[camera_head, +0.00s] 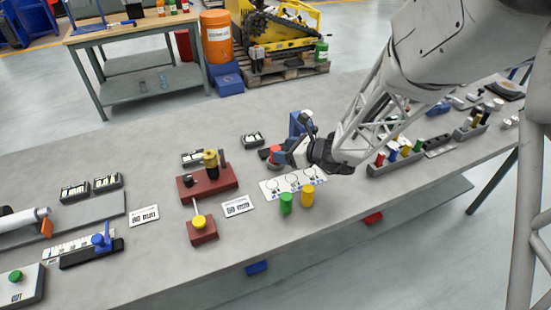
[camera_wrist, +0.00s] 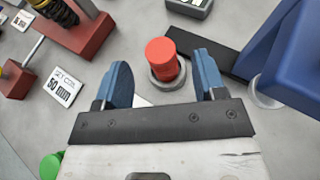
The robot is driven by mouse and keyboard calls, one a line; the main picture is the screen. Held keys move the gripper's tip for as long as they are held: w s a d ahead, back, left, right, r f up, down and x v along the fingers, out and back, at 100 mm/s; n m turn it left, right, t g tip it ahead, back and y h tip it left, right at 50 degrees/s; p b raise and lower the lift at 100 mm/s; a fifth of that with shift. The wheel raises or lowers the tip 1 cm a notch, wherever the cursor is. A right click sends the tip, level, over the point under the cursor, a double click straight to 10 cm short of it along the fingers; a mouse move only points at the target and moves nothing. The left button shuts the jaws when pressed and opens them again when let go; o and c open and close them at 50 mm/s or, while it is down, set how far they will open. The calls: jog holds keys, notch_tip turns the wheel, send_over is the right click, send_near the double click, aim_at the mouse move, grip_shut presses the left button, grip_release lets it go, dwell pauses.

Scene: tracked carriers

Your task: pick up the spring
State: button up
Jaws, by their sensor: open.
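The spring appears to be the dark coil (camera_wrist: 60,11) around a yellow core, at the top left of the wrist view. It stands on a red block (camera_wrist: 80,38); in the head view this matches the yellow-topped post (camera_head: 210,160) on a red base (camera_head: 208,183). My gripper (camera_wrist: 161,68) is open, with blue fingers on both sides of a red cylinder (camera_wrist: 161,55) that stands in a grey ring. I cannot tell whether the fingers touch it. In the head view my gripper (camera_head: 283,155) is right of the spring's base.
A blue block (camera_wrist: 295,60) stands close to the right of my gripper. Green (camera_head: 286,203) and yellow (camera_head: 307,195) cylinders stand by a white card with rings (camera_head: 293,181). A plunger-like part on a red block (camera_head: 202,230) is in front.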

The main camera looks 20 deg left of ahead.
aim_at(277, 149)
jog(key=shift+x, duration=1.9)
jog(key=shift+r, duration=0.1)
jog(key=c, duration=1.1)
notch_tip(277, 149, up, 18)
